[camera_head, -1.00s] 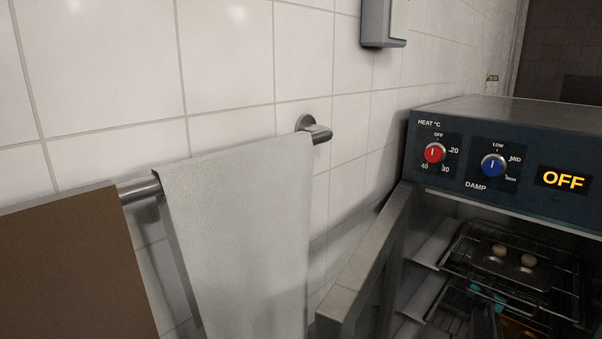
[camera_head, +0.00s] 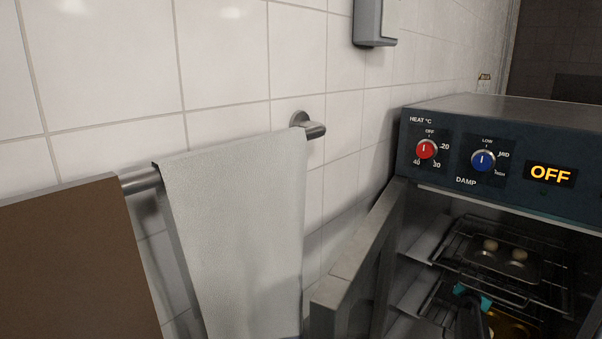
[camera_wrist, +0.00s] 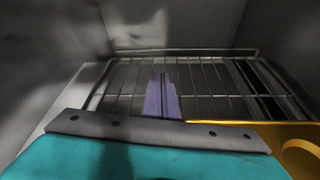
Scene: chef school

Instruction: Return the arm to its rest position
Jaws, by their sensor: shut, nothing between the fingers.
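My gripper (camera_wrist: 162,85) shows in the wrist view as two pale purple fingers close together, shut and empty, in front of a grey plate and teal body. The fingers point into the cabinet, over a wire rack. In the head view, the teal part of my gripper (camera_head: 472,296) is inside the open cabinet (camera_head: 520,178), below the upper rack. Its fingertips cannot be made out there.
Wire racks (camera_wrist: 215,75) and grey walls surround my gripper. A yellow tray (camera_wrist: 230,128) lies close at right. Above, a dark tray (camera_head: 505,265) holds two pale round pieces. The open door (camera_head: 350,275) stands left, near a towel (camera_head: 235,225) on a rail.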

